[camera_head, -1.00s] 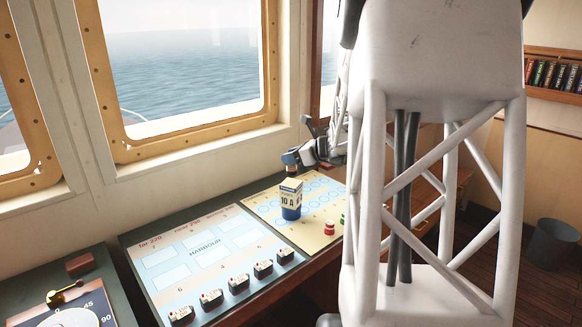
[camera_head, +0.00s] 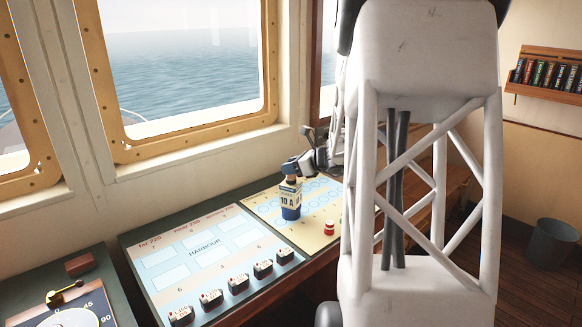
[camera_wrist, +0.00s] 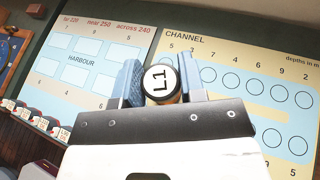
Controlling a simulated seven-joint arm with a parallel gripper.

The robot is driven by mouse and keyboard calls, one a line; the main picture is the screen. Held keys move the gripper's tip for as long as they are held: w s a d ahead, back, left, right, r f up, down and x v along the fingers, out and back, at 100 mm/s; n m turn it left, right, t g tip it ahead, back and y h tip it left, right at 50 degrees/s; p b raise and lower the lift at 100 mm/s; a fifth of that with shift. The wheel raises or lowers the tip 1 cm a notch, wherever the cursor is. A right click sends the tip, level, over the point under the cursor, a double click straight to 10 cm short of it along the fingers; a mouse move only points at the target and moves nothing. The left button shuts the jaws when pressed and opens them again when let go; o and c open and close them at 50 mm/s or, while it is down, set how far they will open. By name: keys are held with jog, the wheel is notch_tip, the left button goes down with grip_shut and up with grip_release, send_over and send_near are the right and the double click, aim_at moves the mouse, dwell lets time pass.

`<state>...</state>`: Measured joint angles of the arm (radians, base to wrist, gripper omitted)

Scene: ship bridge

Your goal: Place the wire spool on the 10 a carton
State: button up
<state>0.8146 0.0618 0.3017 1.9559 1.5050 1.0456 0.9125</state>
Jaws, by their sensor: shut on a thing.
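My gripper (camera_head: 291,169) is shut on the wire spool (camera_wrist: 160,80), a small round thing with a black rim and a white top marked "L1". In the wrist view the spool sits between the two blue fingers. In the head view the gripper is directly over the 10 A carton (camera_head: 289,201), which is white and blue and stands upright on the yellow channel chart. The spool is at the carton's top; I cannot tell whether it touches. The carton is hidden in the wrist view beneath the spool and gripper.
The window wall is behind the console. My white column hides the console's right side.

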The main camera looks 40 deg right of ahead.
jog(key=shift+f, duration=0.15)
jog(key=o, duration=0.9)
jog(key=shift+o, duration=0.2)
jog(key=shift+v, duration=0.9)
jog(key=v, duration=1)
jog(key=shift+r, duration=0.2)
jog(key=shift+d, duration=0.15)
